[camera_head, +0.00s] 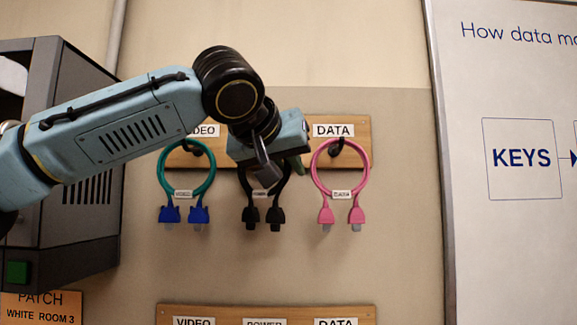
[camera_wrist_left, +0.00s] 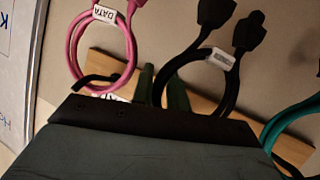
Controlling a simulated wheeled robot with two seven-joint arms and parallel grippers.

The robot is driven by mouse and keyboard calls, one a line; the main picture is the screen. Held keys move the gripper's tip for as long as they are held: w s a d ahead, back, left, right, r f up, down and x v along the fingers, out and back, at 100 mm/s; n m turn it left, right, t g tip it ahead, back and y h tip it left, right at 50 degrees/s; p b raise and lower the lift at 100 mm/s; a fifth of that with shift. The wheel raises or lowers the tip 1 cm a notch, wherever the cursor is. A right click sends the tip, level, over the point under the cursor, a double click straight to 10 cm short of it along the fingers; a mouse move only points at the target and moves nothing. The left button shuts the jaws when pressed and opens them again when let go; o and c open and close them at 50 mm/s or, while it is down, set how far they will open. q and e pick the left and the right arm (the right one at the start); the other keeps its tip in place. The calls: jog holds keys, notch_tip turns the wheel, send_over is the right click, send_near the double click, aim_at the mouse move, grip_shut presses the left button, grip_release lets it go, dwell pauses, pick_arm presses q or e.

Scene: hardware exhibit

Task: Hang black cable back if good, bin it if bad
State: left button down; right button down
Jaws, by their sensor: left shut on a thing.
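The black cable (camera_head: 275,213) hangs as a loop in the middle of the upper wooden board (camera_head: 309,127), under my left gripper (camera_head: 268,168). Its two black plugs point down, and a small white tag sits above them. In the left wrist view, the black cable (camera_wrist_left: 248,33) runs between the two dark green fingers of my left gripper (camera_wrist_left: 162,88), which are shut on it. My gripper hides the top of the loop and its hook in the head view. My right gripper is not in view.
A teal cable (camera_head: 162,174) with blue plugs hangs left of the black one; a pink cable (camera_head: 325,215) hangs close on the right. A lower labelled board (camera_head: 364,312) is below. A grey cabinet (camera_head: 100,220) stands left, a whiteboard (camera_head: 500,240) right.

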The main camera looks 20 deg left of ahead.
pick_arm(q)
jog(key=c, duration=1.3)
grip_release()
jog(key=b+v, duration=0.3)
jog(key=v, duration=1)
jog(key=shift+s, duration=0.25)
